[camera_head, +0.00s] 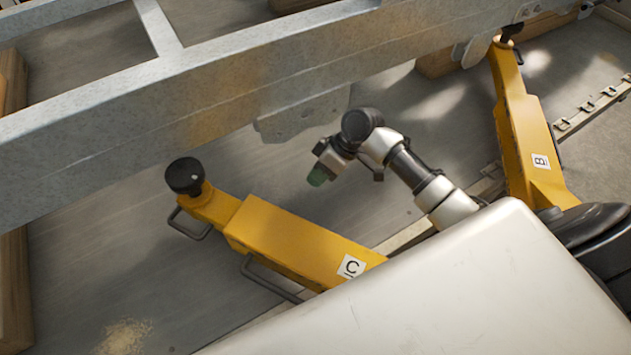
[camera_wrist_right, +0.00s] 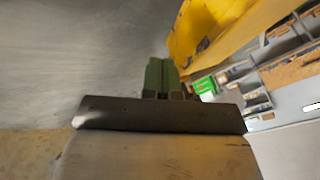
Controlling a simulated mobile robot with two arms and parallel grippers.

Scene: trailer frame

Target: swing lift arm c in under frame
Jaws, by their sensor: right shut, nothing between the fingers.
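Lift arm C (camera_head: 290,240) is a yellow beam with a white "C" label. It points up and left, and its black round pad (camera_head: 185,175) stands at its far end, in front of the frame's lower edge in the picture. Two dark handles (camera_head: 190,224) stick out along its left side. The galvanized frame (camera_head: 150,110) crosses above it. My right gripper (camera_head: 318,177), with green fingertips, is apart from the arm, up and right of it, below the frame. In the wrist view its green fingers (camera_wrist_right: 162,76) are shut and empty. My left gripper is out of view.
Yellow lift arm B (camera_head: 525,135) stands at the right, its end at the frame. A metal bracket (camera_head: 300,112) hangs from the frame near my right gripper. Wooden blocks (camera_head: 436,64) lie beyond. The grey floor (camera_head: 110,260) left of arm C is mostly clear.

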